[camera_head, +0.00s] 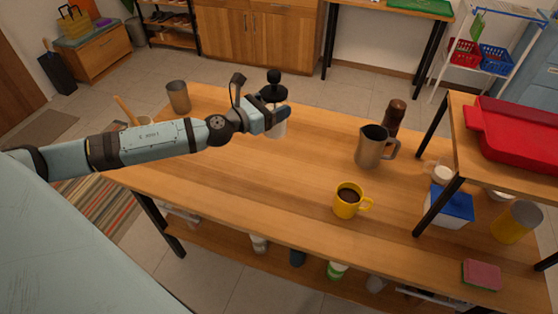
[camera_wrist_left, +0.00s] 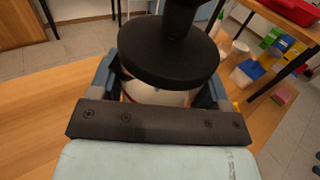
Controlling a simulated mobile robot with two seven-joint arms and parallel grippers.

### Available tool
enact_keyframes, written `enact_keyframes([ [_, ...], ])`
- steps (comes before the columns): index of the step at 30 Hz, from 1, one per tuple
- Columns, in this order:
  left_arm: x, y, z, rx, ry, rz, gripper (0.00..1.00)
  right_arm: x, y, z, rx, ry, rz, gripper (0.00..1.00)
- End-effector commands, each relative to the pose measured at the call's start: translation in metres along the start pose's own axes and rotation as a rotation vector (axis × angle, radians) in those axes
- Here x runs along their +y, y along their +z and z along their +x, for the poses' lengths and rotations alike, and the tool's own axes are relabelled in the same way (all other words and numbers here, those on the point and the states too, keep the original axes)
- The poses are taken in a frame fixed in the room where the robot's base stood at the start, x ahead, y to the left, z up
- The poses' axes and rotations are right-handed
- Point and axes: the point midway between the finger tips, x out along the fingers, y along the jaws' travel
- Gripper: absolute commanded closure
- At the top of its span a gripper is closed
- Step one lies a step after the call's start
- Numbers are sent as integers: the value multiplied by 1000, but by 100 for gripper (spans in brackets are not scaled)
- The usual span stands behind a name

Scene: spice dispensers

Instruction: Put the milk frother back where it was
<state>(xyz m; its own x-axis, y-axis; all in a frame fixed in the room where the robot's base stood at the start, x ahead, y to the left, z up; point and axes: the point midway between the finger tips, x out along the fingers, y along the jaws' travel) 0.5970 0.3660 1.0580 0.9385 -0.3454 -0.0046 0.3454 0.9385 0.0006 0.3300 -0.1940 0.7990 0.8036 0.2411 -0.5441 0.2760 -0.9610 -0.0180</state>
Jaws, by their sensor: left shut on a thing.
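The milk frother (camera_head: 274,93) has a black knob, a wide black lid and a pale body. It is upright near the far edge of the wooden table (camera_head: 240,190). My left gripper (camera_head: 275,120) reaches in from the left and is shut around the pale body below the lid. I cannot tell whether its base touches the table. In the left wrist view, the frother's black lid (camera_wrist_left: 168,52) covers much of the body between the fingers of my left gripper (camera_wrist_left: 163,95). My right gripper is not in view.
A metal cup (camera_head: 178,97) stands at the far left. To the right are a steel pitcher (camera_head: 369,148), a dark brown grinder (camera_head: 394,116) and a yellow mug (camera_head: 346,202) of dark liquid. A raised shelf with a red tray (camera_head: 515,135) stands at right. The table's middle is clear.

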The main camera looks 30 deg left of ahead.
Motion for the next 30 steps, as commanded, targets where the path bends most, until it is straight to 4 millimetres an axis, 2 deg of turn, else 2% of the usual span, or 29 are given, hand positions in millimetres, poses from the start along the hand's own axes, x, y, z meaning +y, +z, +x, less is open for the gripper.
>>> enact_keyframes([
  [1, -1, -20, 0, 2, 2, -6, 62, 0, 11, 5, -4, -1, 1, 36],
  [3, 0, -40, 0, 2, 3, -6, 62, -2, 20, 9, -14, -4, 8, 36],
  [12, 0, -116, 0, 0, 2, -3, 62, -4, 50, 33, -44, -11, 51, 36],
  [15, 0, -129, 0, -1, 3, -2, 62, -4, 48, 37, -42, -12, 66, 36],
  [23, 0, -141, 1, -1, 1, 0, 62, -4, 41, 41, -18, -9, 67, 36],
  [30, 0, -176, 0, 0, 2, -1, 62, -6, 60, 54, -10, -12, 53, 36],
])
